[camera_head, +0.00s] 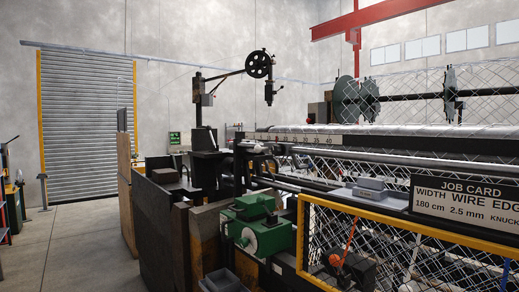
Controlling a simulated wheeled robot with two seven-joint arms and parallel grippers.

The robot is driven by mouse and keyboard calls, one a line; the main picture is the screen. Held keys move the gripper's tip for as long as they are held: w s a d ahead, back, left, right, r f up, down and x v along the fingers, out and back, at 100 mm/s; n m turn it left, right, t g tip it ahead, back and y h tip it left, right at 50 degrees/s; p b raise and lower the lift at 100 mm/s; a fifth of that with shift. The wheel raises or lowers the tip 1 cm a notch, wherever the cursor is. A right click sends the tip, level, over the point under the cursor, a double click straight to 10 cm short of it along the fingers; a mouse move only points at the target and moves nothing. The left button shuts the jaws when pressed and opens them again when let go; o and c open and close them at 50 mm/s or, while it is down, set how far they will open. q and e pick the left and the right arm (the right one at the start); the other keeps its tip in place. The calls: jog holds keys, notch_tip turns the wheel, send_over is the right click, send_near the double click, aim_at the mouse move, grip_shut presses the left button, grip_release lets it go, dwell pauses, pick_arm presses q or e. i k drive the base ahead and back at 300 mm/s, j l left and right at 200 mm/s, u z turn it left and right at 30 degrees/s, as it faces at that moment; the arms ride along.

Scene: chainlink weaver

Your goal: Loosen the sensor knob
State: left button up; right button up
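No part that I can make out for certain as the sensor knob shows. A small orange-red knob (335,260) sits low behind the yellow-framed mesh guard, by a dark block and an orange lever (350,232). A black post (198,100) carries an arm with a spoked wheel (259,64) and a hanging dark fitting (269,93); any knob there is too small to tell. Neither of my grippers is in view.
The weaving machine with its job card sign (466,198) fills the right side. Dark panels (160,222) border the machine's left side. Bare floor (85,240) lies at left before a roller door (85,125).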

aim_at(276, 150)
jog(key=i+j, duration=0.4)
jog(key=i+j+z, duration=0.1)
jog(key=i+j, duration=0.25)
jog(key=j, duration=0.2)
jog(key=i+j, duration=0.4)
jog(key=i+j+z, duration=0.1)
jog(key=i+j, duration=0.25)
jog(key=j, duration=0.3)
